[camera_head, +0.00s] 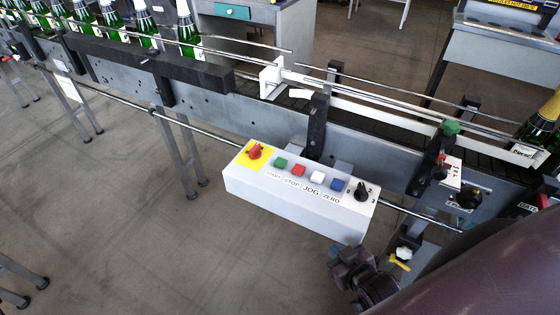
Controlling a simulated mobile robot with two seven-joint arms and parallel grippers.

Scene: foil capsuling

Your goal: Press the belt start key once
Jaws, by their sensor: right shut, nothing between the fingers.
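The white control box (300,208) hangs on the near side of the conveyor. On its top sit a green key (281,163) by the label START, a red key (299,170) by STOP, a white key (317,177) by JOG and a blue key (337,185) by ZERO. My right gripper (350,272) is dark and shut, with nothing seen in it. It is below and right of the box, apart from the green key in the picture. Its fingertips are small and hard to make out. My left gripper is out of view.
A red emergency button (255,150) on a yellow plate and a black rotary knob (362,191) flank the keys. Conveyor rails (400,103) run behind the box. Green bottles (145,28) stand at upper left, and another bottle (540,125) at right. Open floor lies left of the box.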

